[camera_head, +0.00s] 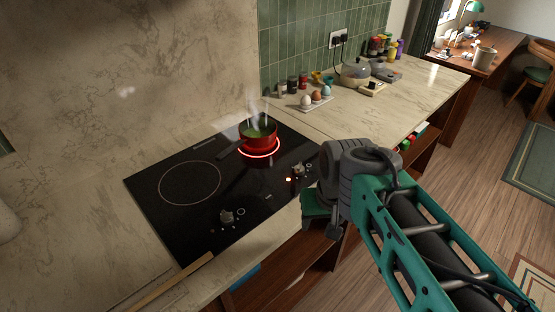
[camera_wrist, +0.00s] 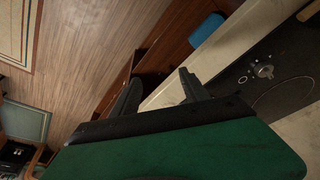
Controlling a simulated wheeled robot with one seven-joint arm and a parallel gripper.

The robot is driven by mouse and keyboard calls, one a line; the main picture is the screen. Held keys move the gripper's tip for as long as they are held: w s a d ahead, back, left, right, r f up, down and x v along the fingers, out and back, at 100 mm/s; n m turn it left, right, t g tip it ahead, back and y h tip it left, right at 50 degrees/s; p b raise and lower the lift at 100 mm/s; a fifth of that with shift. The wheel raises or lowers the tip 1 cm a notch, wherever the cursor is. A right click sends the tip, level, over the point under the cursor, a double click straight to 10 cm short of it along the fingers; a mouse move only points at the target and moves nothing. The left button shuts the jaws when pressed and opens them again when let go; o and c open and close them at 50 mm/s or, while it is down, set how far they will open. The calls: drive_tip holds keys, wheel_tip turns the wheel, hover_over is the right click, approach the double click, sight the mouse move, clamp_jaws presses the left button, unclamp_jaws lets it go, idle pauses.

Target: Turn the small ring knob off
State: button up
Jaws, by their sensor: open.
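The black cooktop (camera_head: 165,222) has two knobs along its front edge. The right knob (camera_head: 298,169) is near the small ring (camera_head: 262,155), which glows red under the pot; a small red light shows beside this knob. The left knob (camera_head: 227,216) is near the larger, dark ring (camera_head: 190,182). In the wrist view one knob (camera_wrist: 262,70) shows at the right, seemingly the left one. My gripper (camera_head: 316,207) is just in front of the counter edge, close to the right knob and apart from it. Its fingers are spread and empty in the wrist view (camera_wrist: 160,88).
An egg holder (camera_head: 316,103), jars and a pan (camera_head: 355,74) stand on the right-hand counter. Open wooden shelves lie below the counter, with a blue item (camera_wrist: 208,25) inside. The floor in front is clear.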

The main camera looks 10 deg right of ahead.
drive_tip(key=w+r+m+g+p, duration=0.1)
drive_tip(key=w+r+m+p, duration=0.3)
drive_tip(key=w, duration=0.6)
drive_tip(key=g+p, duration=0.2)
hover_over(300, 165)
drive_tip(key=shift+a+f, duration=0.1)
drive_tip(key=shift+f, duration=0.75)
wheel_tip(300, 165, down, 8)
drive_tip(key=shift+r+p, duration=0.1)
drive_tip(key=shift+p, duration=0.65)
drive_tip(key=shift+c, duration=0.4)
clamp_jaws()
